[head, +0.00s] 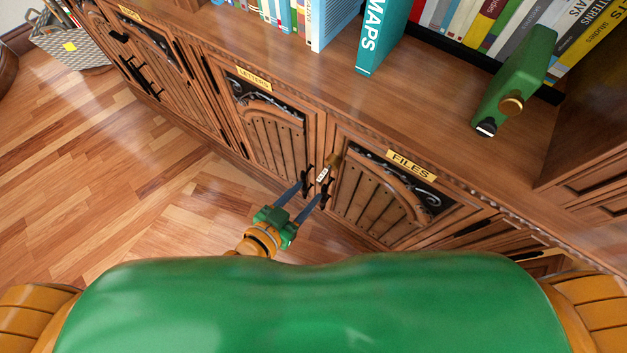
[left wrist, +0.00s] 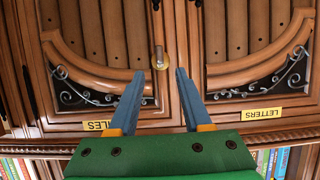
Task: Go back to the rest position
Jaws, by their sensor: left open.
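My left gripper (head: 315,188) reaches toward the wooden cabinet front, between the LETTERS door (head: 268,130) and the FILES door (head: 382,198). Its blue fingers are apart. In the left wrist view the open gripper (left wrist: 160,74) has nothing between its fingertips. A small brass piece (left wrist: 159,58) sits just beyond the tips at the seam between the doors. A brass piece (head: 335,160) with a small white tag (head: 322,174) also shows there in the head view. Both doors look closed. I cannot tell whether a finger touches the dark handles. My right gripper is not in view.
The cabinet top (head: 420,95) carries a teal MAPS book (head: 381,35), rows of books and a green object with a brass knob (head: 518,80). A woven basket (head: 70,45) stands at the far left. The wooden floor (head: 110,180) at left is clear.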

